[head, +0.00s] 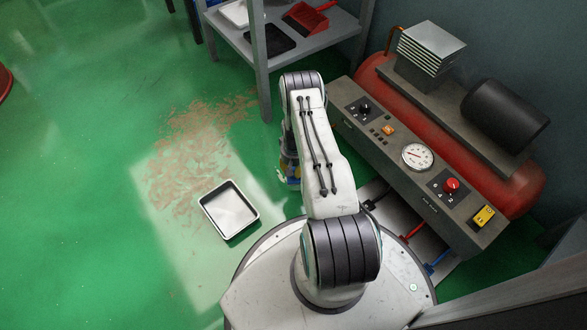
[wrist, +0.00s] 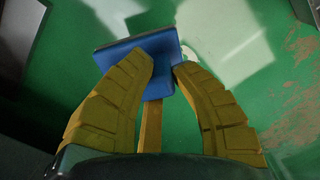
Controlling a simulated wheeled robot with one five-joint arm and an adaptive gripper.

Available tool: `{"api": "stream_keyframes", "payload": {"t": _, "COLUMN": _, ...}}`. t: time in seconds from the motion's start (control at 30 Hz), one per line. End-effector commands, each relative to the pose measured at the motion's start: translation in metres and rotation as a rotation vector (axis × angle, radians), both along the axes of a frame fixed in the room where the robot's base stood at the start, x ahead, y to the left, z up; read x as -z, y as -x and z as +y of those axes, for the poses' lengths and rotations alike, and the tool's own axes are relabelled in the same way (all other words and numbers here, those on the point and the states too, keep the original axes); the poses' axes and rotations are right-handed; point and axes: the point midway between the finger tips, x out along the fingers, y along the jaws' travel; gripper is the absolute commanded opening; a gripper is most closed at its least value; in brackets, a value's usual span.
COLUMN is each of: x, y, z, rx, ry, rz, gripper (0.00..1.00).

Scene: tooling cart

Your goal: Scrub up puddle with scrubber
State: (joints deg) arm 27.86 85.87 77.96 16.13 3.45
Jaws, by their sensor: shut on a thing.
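The puddle (head: 190,160) is a patchy brown stain on the green floor, left of my arm in the head view. Part of it also shows at the right edge of the wrist view (wrist: 296,122). The scrubber (wrist: 138,56) has a flat blue head and a yellow handle. My gripper (wrist: 163,68) is shut on the scrubber, its yellow fingers on either side of the handle, with the blue head beyond the fingertips. In the head view my arm hides most of the gripper; only a small blue and yellow bit shows beside it. The scrubber appears to be off the stain, to its side.
A white, dark-rimmed tray (head: 229,210) lies on the floor by the stain's lower edge. A grey cart (head: 318,40) with a red dustpan (head: 306,17) stands behind. A red compressor with a control panel (head: 415,165) is at right. Floor at left is open.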

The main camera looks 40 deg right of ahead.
Motion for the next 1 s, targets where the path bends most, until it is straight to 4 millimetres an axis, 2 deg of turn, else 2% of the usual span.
{"api": "stream_keyframes", "payload": {"t": 0.2, "x": 0.000, "y": 0.000, "z": 0.000, "rx": 0.187, "ry": 0.000, "rz": -0.001, "gripper": 0.00}}
{"api": "stream_keyframes", "payload": {"t": 0.47, "x": 0.003, "y": 0.001, "z": 0.000, "rx": 0.277, "ry": 0.000, "rz": 0.000, "gripper": 0.00}}
{"api": "stream_keyframes", "payload": {"t": 1.0, "x": 0.047, "y": 0.010, "z": 0.001, "rx": 0.289, "ry": 0.000, "rz": 0.000, "gripper": 0.00}}
